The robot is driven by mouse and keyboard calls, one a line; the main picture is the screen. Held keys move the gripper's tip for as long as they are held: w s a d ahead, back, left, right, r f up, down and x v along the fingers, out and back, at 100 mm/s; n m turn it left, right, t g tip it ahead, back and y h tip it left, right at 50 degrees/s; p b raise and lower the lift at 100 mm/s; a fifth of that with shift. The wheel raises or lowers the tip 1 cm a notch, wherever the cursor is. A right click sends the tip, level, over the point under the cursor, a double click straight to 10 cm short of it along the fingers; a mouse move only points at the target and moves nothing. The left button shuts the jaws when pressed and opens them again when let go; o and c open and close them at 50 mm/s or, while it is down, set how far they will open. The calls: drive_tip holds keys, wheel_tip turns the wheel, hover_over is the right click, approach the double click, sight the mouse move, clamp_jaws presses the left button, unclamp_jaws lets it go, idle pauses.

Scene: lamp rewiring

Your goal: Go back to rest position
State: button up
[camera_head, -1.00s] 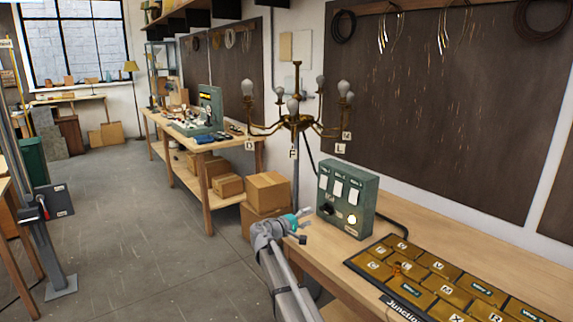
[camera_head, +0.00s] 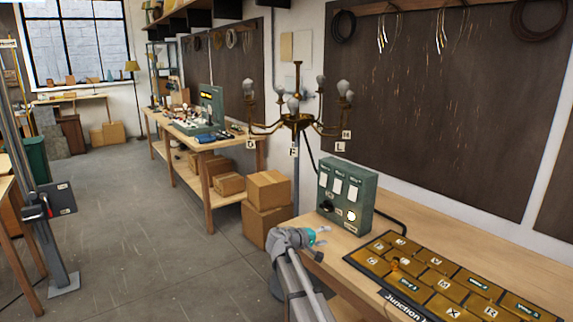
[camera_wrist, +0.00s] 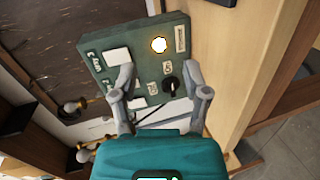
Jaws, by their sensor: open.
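My gripper (camera_wrist: 163,95) is open in the wrist view, its two grey fingers apart with nothing between them. Beyond the fingers in that view is the green control box (camera_wrist: 110,70), with white switch plates, a black knob (camera_wrist: 171,86) and a lit round button (camera_wrist: 159,44). In the head view my gripper (camera_head: 322,236) is at the bench's front edge, in front of and below the green box (camera_head: 360,193). I cannot see it touching the box. Much of the arm's lower part is cut off by the frame.
The bench (camera_head: 415,220) holds a dark junction board with brass tiles (camera_head: 420,284). A brass lamp with several bulbs (camera_head: 298,122) stands behind the box. Cardboard boxes (camera_head: 266,222) sit on the floor left of the bench. The floor at left (camera_head: 150,250) is clear.

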drive_tip(key=s+d+f+m+g+y, duration=0.1)
drive_tip(key=s+d+f+g+y, duration=0.2)
drive_tip(key=s, duration=0.4)
drive_tip(key=s+d+f+m+g+y, duration=0.1)
drive_tip(key=s+d+f+m+y, duration=0.15)
drive_tip(key=s+f, duration=0.35)
drive_tip(key=s+d+f+m+g+y, duration=0.1)
drive_tip(key=s+f+g+y, duration=0.15)
drive_tip(key=s, duration=0.55)
drive_tip(key=s+a+f+y, duration=0.25)
drive_tip(key=s+y, duration=0.25)
drive_tip(key=s, duration=0.3)
wheel_tip(320, 180, down, 10)
drive_tip(key=s+g+b, duration=0.1)
drive_tip(key=s+b, duration=0.2)
drive_tip(key=b, duration=0.7)
wheel_tip(320, 180, up, 15)
drive_tip(key=p, duration=1.5)
drive_tip(key=shift+w+m, duration=0.15)
drive_tip(key=shift+m, duration=0.3)
drive_tip(key=shift+d+f, duration=0.1)
